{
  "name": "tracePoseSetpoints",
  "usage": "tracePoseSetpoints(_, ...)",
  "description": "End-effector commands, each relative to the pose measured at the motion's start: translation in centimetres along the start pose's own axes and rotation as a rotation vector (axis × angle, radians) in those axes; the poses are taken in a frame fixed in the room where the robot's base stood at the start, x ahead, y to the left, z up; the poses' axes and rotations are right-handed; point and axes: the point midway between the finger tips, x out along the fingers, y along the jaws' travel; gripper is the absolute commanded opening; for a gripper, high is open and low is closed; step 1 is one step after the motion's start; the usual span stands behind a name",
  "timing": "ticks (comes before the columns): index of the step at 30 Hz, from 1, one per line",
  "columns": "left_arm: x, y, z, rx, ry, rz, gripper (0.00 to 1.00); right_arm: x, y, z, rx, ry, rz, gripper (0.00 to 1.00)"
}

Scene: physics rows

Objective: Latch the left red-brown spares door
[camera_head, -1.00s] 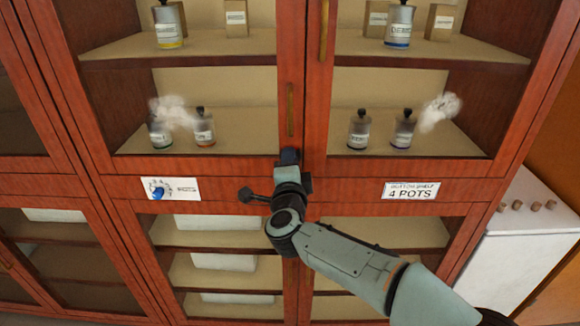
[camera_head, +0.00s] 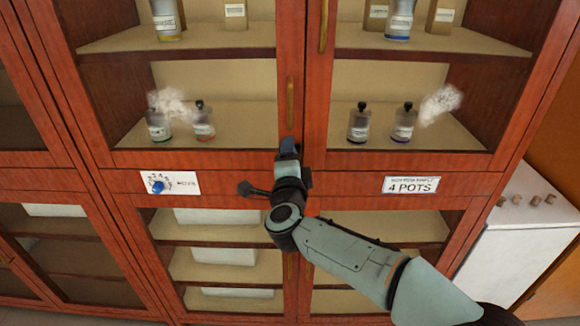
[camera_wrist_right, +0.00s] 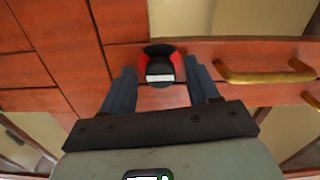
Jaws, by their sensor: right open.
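The left red-brown door (camera_head: 193,160) has a glass pane and a vertical brass handle (camera_head: 290,103) near its inner edge. It looks shut or nearly shut beside the right door; I cannot tell if it is fully flush. My right gripper (camera_head: 290,147) is at the lower inner corner of the left door, below the handle. In the right wrist view, its two fingers (camera_wrist_right: 162,88) are apart, with a small red-and-black part (camera_wrist_right: 160,66) bearing a white strip between or just beyond them. Contact is unclear. The brass handle (camera_wrist_right: 265,77) lies to the right there. My left gripper is out of view.
Behind the glass stand several bottles, such as one with an orange base (camera_head: 204,122). A "4 POTS" sign (camera_head: 410,186) and a label with a blue knob (camera_head: 158,187) are on the rail. Lower doors sit beneath. A white appliance (camera_head: 525,240) stands at the right.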

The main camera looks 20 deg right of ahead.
Motion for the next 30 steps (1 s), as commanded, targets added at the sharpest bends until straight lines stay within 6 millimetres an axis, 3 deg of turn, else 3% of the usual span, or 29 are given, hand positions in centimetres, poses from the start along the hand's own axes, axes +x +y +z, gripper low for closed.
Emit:
tracePoseSetpoints(5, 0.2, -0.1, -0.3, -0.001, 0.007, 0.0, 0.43, -2.6, -0.1, 0.1, 0.002, -0.005, -0.002, 0.6)
tracePoseSetpoints(12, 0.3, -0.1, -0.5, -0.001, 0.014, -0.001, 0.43, -8.1, -0.1, 0.0, 0.001, -0.003, -0.003, 0.6)
tracePoseSetpoints(18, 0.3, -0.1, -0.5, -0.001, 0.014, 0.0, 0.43, -11.6, -0.1, 0.0, 0.001, -0.002, -0.002, 0.6)
tracePoseSetpoints(24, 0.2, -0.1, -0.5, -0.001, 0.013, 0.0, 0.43, -13.0, -0.1, 0.0, 0.001, 0.0, -0.001, 0.6)
tracePoseSetpoints(30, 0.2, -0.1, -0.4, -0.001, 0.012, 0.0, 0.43, -13.1, -0.1, 0.0, 0.001, 0.0, -0.001, 0.6)
